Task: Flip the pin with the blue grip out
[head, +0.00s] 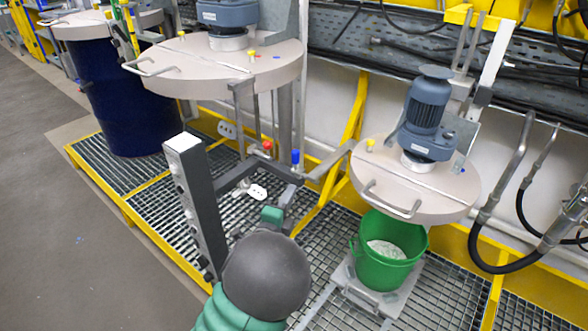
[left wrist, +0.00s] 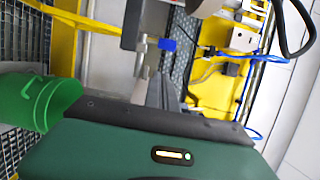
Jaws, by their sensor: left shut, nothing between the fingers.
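The pin with the blue grip (head: 295,157) stands upright on the grey frame between the two drum lids. A red-gripped pin (head: 266,146) is just left of it. In the left wrist view the blue grip (left wrist: 167,44) shows above the fingertips, with a metal shaft below it in that picture. My left gripper (head: 290,190) is just below the blue grip in the head view. Its fingers (left wrist: 165,82) are shut and empty, apart from the blue grip. My right gripper is not in view.
A grey lid with a motor (head: 426,115) hangs over a green bucket (head: 378,265) on the right. A dark upright control post (head: 197,200) stands left of my arm. Another motor lid (head: 215,75) and a blue drum (head: 122,95) are behind. Yellow-edged grating lies below.

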